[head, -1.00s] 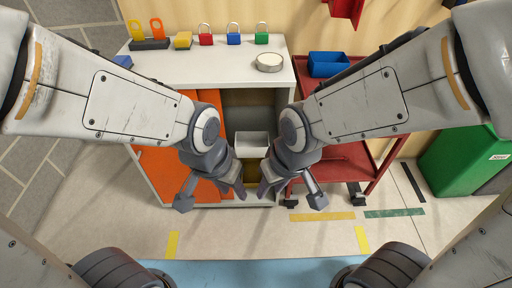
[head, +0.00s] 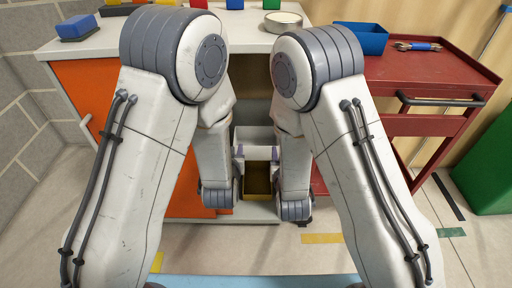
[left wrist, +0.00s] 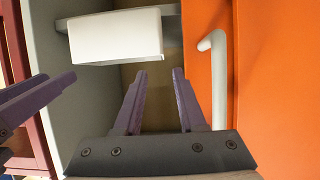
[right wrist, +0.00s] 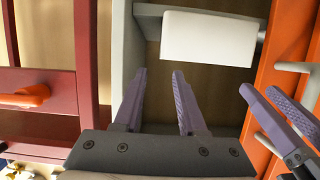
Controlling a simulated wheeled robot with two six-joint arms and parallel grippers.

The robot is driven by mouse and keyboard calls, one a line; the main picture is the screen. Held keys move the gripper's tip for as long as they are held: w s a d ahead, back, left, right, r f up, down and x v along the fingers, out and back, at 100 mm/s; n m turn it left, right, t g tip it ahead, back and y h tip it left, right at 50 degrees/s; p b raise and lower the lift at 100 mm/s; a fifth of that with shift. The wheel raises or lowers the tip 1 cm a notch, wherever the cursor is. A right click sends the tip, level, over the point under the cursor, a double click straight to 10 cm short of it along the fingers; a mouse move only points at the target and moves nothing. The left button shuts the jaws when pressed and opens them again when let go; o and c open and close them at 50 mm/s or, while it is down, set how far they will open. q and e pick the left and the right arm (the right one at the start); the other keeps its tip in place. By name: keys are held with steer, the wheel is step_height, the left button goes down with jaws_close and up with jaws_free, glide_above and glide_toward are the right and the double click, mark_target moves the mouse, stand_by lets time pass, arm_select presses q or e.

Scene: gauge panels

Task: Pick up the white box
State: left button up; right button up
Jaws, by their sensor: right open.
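The white box (head: 256,134) sits inside the open bay of the cabinet (head: 60,48), on a shelf. It shows whole in the left wrist view (left wrist: 115,36) and in the right wrist view (right wrist: 208,38). My left gripper (head: 240,150) is at the bay's left side, close to the box. Its fingers (left wrist: 158,72) are apart and empty. My right gripper (head: 275,153) is at the bay's right side, level with the left one. Its fingers (right wrist: 160,72) are apart and empty. Neither gripper visibly touches the box. My arms hide much of the cabinet front.
An orange door (head: 85,83) with a white handle (left wrist: 217,75) stands beside the bay. A dark yellow container (head: 257,181) is below the box. A red cart (head: 425,75) with a blue bin (head: 362,38) stands right. A round tin (head: 283,20) is on the cabinet top.

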arm_select(q)
steer(key=shift+w+a, duration=0.15)
steer(key=shift+w, duration=0.1)
arm_select(e)
steer(key=shift+w, duration=0.2)
arm_select(q)
steer(key=shift+a, duration=0.1)
arm_select(e)
steer(key=shift+w+a, duration=0.1)
arm_select(q)
steer(key=x, duration=1)
steer(key=shift+w, duration=0.3)
arm_select(e)
steer(key=x, duration=1)
steer(key=shift+w+r, duration=0.1)
steer(key=shift+w, duration=0.05)
arm_select(q)
jaws_close()
arm_select(e)
jaws_close()
